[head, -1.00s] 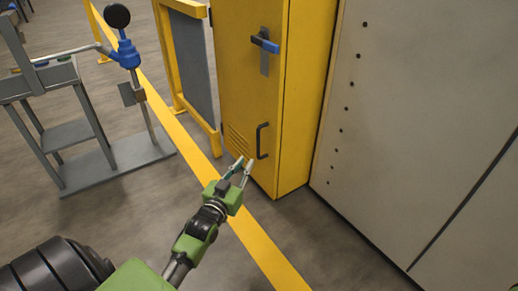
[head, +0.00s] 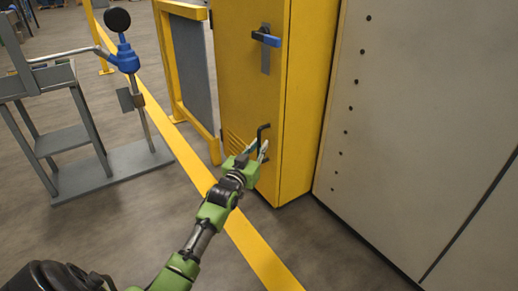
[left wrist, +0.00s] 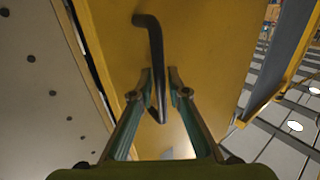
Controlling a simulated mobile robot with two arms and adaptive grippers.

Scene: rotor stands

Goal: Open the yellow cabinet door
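The yellow cabinet door (head: 240,85) is shut and faces me in the head view. A black bar handle (head: 263,130) is on its lower part, and a lever latch with a blue grip (head: 266,39) is near its top. My left gripper (head: 259,149) is at the lower handle. In the left wrist view the handle (left wrist: 155,50) runs down between the two fingers of the gripper (left wrist: 160,76). The fingers are apart, one on each side, with small gaps visible. My right gripper is not in view.
A large pale panel wall (head: 405,110) stands to the right of the cabinet. A yellow-framed grey panel (head: 190,65) stands to its left. A grey stand with a blue part (head: 127,58) is farther left. A yellow floor line (head: 187,155) crosses open floor.

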